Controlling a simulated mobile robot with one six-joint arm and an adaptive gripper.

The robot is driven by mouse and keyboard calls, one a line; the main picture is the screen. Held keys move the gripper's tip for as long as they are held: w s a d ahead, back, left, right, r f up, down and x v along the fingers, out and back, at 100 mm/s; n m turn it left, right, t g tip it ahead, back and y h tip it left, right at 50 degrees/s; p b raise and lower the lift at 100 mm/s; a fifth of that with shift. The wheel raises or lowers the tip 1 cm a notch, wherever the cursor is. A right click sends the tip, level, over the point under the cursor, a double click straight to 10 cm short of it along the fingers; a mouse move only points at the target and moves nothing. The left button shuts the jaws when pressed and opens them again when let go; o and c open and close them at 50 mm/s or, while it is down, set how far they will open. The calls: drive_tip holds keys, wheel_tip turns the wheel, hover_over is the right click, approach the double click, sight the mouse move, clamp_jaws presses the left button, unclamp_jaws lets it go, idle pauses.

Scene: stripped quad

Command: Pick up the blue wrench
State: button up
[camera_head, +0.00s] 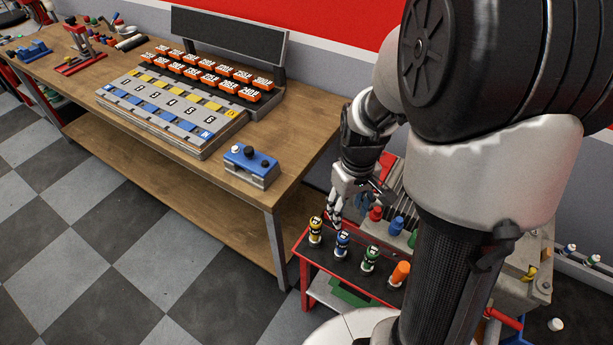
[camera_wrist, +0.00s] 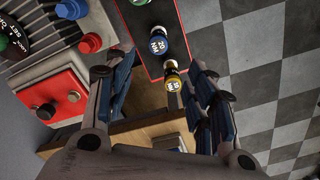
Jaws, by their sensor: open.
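No plain wrench shape shows. The closest match is a blue labelled, cylinder-like tool (camera_head: 342,243) standing on the red cart's dark top (camera_head: 329,264), between a yellow one (camera_head: 315,231) and a green one (camera_head: 369,260). In the wrist view, the blue tool (camera_wrist: 158,44) is at the upper middle, just beyond the yellow one (camera_wrist: 172,80). My gripper (camera_head: 334,214) is open and empty, above the cart's back left, near the yellow and blue tools. In the wrist view, the yellow tool shows between the spread fingers of my gripper (camera_wrist: 160,82).
An orange item (camera_head: 400,273) stands at the row's right end. Red (camera_head: 376,214) and blue (camera_head: 397,224) knobs rise behind the row. The wooden workbench (camera_head: 292,150) with a blue button box (camera_head: 251,165) is at left. Checkered floor lies open in front.

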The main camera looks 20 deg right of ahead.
sight(345, 237)
drive_tip(key=f+b, duration=0.2)
drive_tip(key=f, duration=0.3)
drive_tip(key=f+b, duration=0.1)
drive_tip(key=f, duration=0.5)
drive_tip(key=shift+s+d+f+b, duration=0.1)
drive_tip(key=shift+s+d+b, duration=0.1)
drive_tip(key=shift+b, duration=0.15)
drive_tip(key=shift+w+f+b, duration=0.15)
drive_tip(key=shift+f+b, duration=0.45)
drive_tip(key=shift+f, duration=1)
drive_tip(key=shift+w+f+b, duration=0.15)
drive_tip(key=shift+f+b, duration=0.45)
drive_tip(key=shift+f, duration=0.95)
drive_tip(key=shift+r, duration=0.1)
drive_tip(key=shift+c, duration=0.5)
clamp_jaws()
